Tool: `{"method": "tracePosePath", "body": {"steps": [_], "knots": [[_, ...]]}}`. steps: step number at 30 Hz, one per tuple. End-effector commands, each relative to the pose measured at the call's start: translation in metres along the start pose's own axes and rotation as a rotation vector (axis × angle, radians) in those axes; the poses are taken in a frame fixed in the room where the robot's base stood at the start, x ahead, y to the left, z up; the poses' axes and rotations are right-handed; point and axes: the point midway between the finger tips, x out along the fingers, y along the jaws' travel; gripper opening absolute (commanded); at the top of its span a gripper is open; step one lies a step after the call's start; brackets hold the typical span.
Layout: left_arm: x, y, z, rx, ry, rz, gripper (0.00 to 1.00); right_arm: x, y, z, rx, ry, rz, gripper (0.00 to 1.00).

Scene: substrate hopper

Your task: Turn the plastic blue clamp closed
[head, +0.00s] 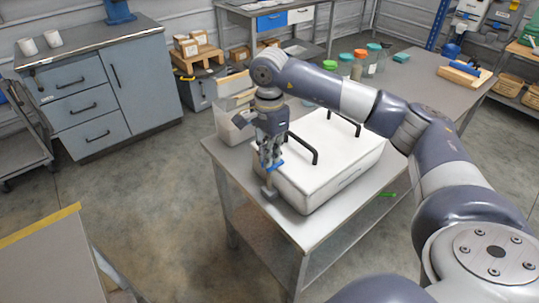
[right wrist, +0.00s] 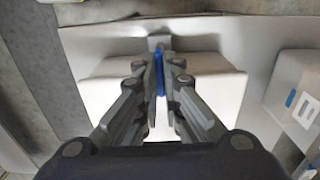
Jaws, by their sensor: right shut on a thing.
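The blue clamp (head: 277,166) is a small blue handle at the near left corner of the white hopper box (head: 318,199), above a grey fitting (head: 268,193). My right gripper (head: 270,162) points down over that corner and is shut on the blue clamp. In the right wrist view the blue clamp (right wrist: 159,76) shows as a narrow blue strip between the fingers of my right gripper (right wrist: 162,62). The fingers hide part of the clamp, so its exact turn is hard to tell. My left gripper is not in view.
The hopper's white lid (head: 335,138) carries black handles. An open pale bin (head: 232,130) stands to the left, and jars (head: 358,66) stand behind on the grey table (head: 412,93). Floor is free at left.

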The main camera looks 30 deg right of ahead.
Motion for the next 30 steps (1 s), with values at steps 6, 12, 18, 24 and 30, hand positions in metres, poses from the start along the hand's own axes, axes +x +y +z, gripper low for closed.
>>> {"method": "tracePosePath", "body": {"steps": [6, 12, 18, 24, 30], "knots": [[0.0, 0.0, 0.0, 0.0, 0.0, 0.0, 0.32, -0.003, -0.002, 0.0, -0.006, -0.001, -0.008, 0.0], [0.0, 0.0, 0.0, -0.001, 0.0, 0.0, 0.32, -0.003, -0.002, 0.0, -0.006, -0.001, -0.008, 0.09], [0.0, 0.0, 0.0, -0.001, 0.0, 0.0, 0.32, -0.002, -0.001, 0.0, -0.006, -0.001, -0.005, 0.27], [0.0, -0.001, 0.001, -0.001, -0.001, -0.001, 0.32, -0.001, -0.001, 0.0, -0.005, 0.0, -0.003, 0.27], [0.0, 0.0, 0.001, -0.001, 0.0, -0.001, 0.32, -0.019, -0.001, 0.0, -0.005, -0.001, -0.005, 0.27]]}}
